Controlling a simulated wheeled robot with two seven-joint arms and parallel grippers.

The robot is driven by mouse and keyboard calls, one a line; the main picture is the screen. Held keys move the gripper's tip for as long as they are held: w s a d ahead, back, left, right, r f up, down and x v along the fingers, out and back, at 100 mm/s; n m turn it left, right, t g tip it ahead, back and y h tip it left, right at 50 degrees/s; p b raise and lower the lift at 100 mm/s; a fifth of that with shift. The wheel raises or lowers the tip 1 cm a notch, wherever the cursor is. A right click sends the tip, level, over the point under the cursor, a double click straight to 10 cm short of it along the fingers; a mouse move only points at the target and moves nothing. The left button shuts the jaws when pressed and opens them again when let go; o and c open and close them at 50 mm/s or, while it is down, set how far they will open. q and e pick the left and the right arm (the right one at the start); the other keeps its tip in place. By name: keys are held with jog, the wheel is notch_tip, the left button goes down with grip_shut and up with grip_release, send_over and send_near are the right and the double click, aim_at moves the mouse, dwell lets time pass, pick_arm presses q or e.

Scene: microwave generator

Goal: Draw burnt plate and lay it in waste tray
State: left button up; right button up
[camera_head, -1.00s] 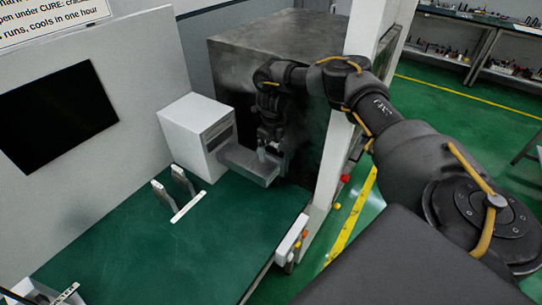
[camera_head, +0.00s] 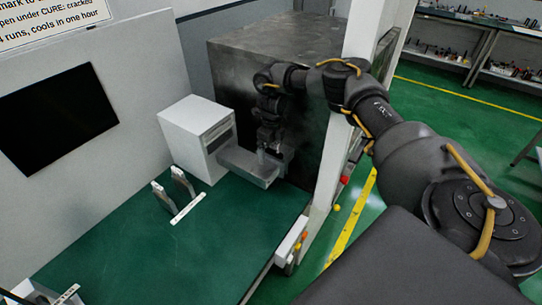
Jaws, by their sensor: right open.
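My right gripper (camera_head: 270,152) is open, pointing down over the right end of a grey metal tray (camera_head: 240,166). The tray adjoins the front of a white box unit (camera_head: 196,138); I cannot tell whether it is a drawer of that unit or the waste tray. The tray's inside is partly hidden by the gripper, and no burnt plate can be made out. Two upright grey pieces (camera_head: 160,197) stand at a white strip (camera_head: 188,209) on the green bench. My left gripper is not in view.
A large dark metal cabinet (camera_head: 265,60) stands behind my right arm, with a white post (camera_head: 362,28) beside it. The green bench top (camera_head: 190,255) is clear in front. A partly cut-off item (camera_head: 66,294) sits at bottom left.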

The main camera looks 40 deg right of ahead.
dwell(0.3)
grip_shut()
dwell(0.6)
jog(key=shift+r, duration=0.15)
jog(key=shift+r+p, duration=0.9)
jog(key=shift+r, duration=0.1)
jog(key=shift+r+p, duration=0.3)
jog(key=shift+r, duration=1.6)
